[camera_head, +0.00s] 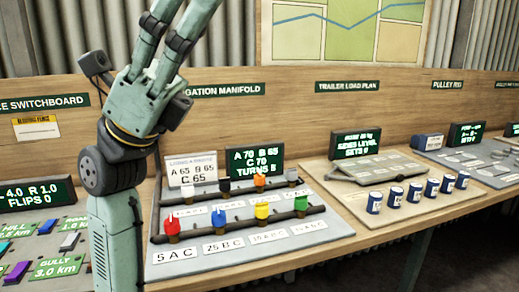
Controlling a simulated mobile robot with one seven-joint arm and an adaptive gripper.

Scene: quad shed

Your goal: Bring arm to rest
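My arm rises along the left part of the view, in front of the bench. My gripper (172,42) is at its upper end, pointing up, with its fingers running to the top edge of the picture. The fingertips are cut off, so I cannot tell how far apart they are. No object shows in the visible part of the gripper. The arm hides part of the back board and the left side of the manifold board.
The manifold board (222,262) carries coloured valve handles and a display (255,162) reading "TURNS 5". A switchboard panel (45,250) lies left. Several blue-and-white cans (395,197) stand on a board to the right. A camera-like part sits beside my wrist.

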